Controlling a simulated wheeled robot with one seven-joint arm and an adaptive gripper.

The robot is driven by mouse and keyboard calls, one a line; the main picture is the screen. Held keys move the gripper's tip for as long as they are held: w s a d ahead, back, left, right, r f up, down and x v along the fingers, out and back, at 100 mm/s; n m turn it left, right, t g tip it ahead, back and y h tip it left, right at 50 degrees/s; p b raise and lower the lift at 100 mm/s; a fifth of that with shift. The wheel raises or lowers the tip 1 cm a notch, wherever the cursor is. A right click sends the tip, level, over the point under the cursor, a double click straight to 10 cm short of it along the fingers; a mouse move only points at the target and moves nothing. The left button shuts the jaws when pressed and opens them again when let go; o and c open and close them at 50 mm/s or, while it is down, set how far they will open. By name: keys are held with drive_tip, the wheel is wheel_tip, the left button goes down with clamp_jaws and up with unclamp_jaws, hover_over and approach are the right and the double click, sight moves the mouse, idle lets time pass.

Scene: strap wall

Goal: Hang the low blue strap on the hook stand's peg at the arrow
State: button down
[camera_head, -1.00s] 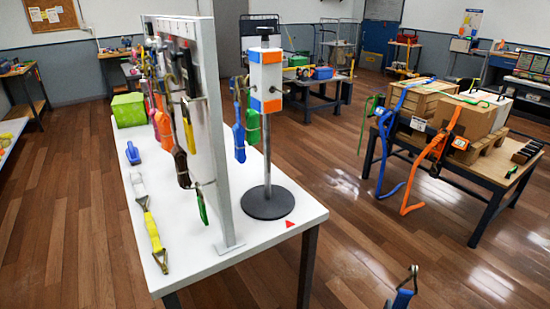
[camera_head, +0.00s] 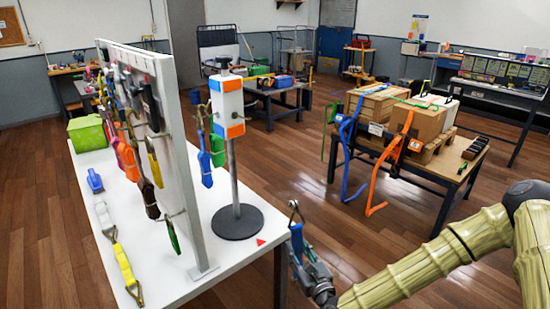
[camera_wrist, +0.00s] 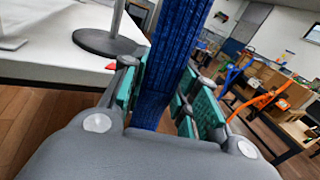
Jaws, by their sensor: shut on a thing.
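My gripper (camera_head: 299,250) is shut on a blue strap (camera_head: 296,237), held upright beside the white table's right front corner. A metal end piece sticks up from the strap's top. In the wrist view the strap (camera_wrist: 172,55) runs up between the green finger pads. The hook stand (camera_head: 234,172) has a round dark base and a white and orange head. Its pegs on the left side carry a blue strap (camera_head: 205,160) and a green strap (camera_head: 217,150). A red arrow (camera_head: 260,242) lies on the table before the base; it also shows in the wrist view (camera_wrist: 111,66).
A white upright panel (camera_head: 180,140) with many hanging straps stands left of the hook stand on the white table (camera_head: 215,285). A yellow strap (camera_head: 122,262) lies there. A table with boxes (camera_head: 415,122) is at the right. Open floor lies between.

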drive_tip(key=w+a+r+n+g+y+p, duration=0.1)
drive_tip(key=w+a+r+n+y+p, duration=0.15)
drive_tip(key=r, duration=0.55)
drive_tip(key=w+a+r+n+g+y+p, duration=0.1)
drive_tip(key=w+a+r+p, duration=0.2)
drive_tip(key=r, duration=0.6)
drive_tip(key=w+a+r+n+g+y+p, duration=0.15)
drive_tip(key=w+r, duration=0.25)
drive_tip(key=r, duration=0.4)
drive_tip(key=f+x, duration=0.1)
drive_tip(key=x, duration=0.8)
drive_tip(key=shift+w+d+f+t+y, duration=0.15)
drive_tip(key=shift+d+t+y, duration=0.15)
drive_tip(key=shift+t, duration=0.15)
drive_tip(key=shift+a+b, duration=0.1)
drive_tip(key=shift+b, duration=0.3)
drive_tip(key=c, duration=1)
unclamp_jaws()
drive_tip(key=shift+f, duration=0.1)
